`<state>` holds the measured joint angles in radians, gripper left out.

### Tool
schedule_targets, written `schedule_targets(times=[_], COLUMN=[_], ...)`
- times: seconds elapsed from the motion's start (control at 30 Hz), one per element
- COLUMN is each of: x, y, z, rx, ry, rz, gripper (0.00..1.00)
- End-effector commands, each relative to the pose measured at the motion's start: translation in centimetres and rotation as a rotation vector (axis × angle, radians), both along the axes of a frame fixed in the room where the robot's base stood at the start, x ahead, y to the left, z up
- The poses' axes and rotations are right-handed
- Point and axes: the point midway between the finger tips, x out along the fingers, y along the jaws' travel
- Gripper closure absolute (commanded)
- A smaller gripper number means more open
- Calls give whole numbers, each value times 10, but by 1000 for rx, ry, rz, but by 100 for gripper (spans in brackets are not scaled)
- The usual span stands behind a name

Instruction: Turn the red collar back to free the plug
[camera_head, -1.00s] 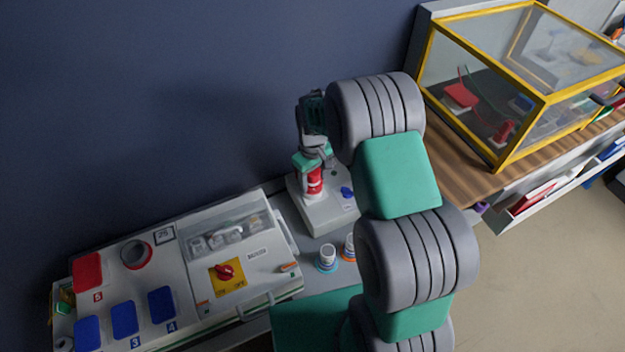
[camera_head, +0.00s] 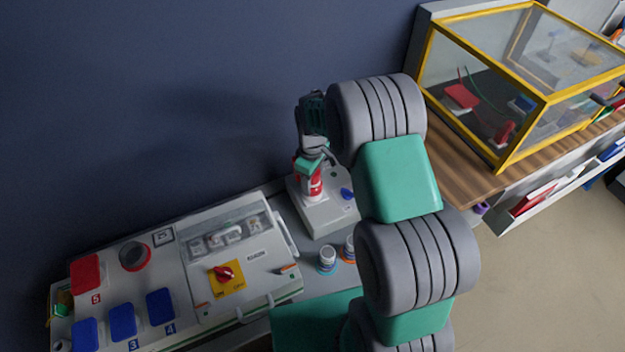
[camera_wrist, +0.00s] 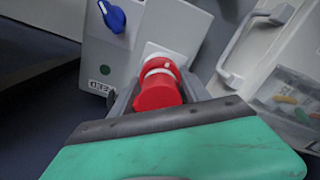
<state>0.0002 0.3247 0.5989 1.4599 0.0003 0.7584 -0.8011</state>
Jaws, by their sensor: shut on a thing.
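A grey socket box (camera_head: 322,216) stands by the wall, with a blue knob (camera_head: 347,194) on it. The red plug with its red collar (camera_head: 316,187) stands up from this box under my gripper (camera_head: 311,172). In the wrist view the red plug body (camera_wrist: 157,95) points toward me, and the red collar (camera_wrist: 160,66) with a white mark sits round its base at a pale socket plate. The green gripper body hides the lower part of the view. The blue knob (camera_wrist: 112,16) is beside the socket.
A control panel (camera_head: 190,280) with a red rotary switch (camera_head: 224,272) and a handle lies to the left. Small ringed connectors (camera_head: 327,260) stand in front of the box. A yellow-framed clear case (camera_head: 520,80) stands on the wooden bench at right.

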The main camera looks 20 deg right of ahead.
Motion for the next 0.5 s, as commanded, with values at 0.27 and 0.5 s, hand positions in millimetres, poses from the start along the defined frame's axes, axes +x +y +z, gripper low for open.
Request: schedule_targets(times=[0.27, 0.5], x=[0, 0], y=[0, 0], z=[0, 0], rx=[1, 1], ry=[-1, -1], rz=[0, 0], gripper=[31, 24])
